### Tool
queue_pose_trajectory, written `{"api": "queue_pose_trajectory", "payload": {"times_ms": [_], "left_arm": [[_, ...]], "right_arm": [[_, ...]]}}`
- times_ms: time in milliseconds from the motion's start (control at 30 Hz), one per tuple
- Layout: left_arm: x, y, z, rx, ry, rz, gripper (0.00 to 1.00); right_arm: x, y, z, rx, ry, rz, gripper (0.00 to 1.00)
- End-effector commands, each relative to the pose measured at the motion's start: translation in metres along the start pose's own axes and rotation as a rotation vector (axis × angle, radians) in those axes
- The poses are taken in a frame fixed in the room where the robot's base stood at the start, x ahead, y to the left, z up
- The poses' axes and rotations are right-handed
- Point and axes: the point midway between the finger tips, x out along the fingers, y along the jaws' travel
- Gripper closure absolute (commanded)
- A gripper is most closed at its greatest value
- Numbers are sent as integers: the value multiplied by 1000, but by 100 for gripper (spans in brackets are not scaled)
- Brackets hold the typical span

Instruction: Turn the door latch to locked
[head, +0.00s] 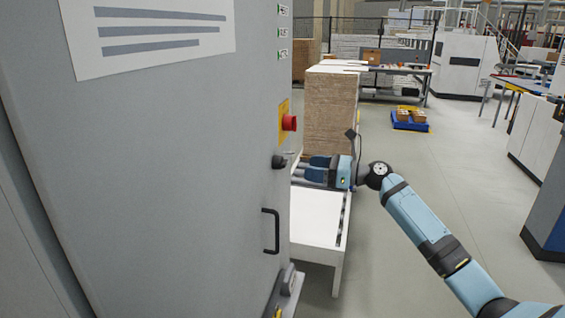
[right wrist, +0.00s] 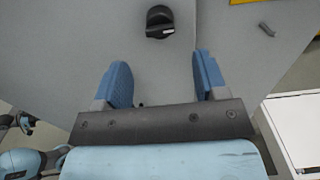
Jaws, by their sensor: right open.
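The door latch is a dark knob (head: 279,161) on the grey cabinet door (head: 160,190), above the black door handle (head: 270,231). In the right wrist view the latch (right wrist: 159,21) stands out from the grey panel, beyond my fingertips. My right gripper (head: 308,168) is at the latch's height, just to its right, pointing at it. In the right wrist view its two blue fingers (right wrist: 160,72) are open with nothing between them, and the latch is apart from them. My left gripper is not in view.
A red stop button (head: 289,123) on a yellow plate sits above the latch. A white table (head: 318,215) stands beside the cabinet, below my right gripper. A stack of boards (head: 331,110) is behind it.

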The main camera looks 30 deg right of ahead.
Motion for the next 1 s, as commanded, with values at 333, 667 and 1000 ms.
{"api": "queue_pose_trajectory", "payload": {"times_ms": [333,667,1000], "left_arm": [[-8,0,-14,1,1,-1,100],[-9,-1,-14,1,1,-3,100],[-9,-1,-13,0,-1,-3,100]], "right_arm": [[66,0,2,-1,-1,0,34],[83,0,-1,-2,1,-1,34],[83,0,-1,-2,1,-1,73]]}}
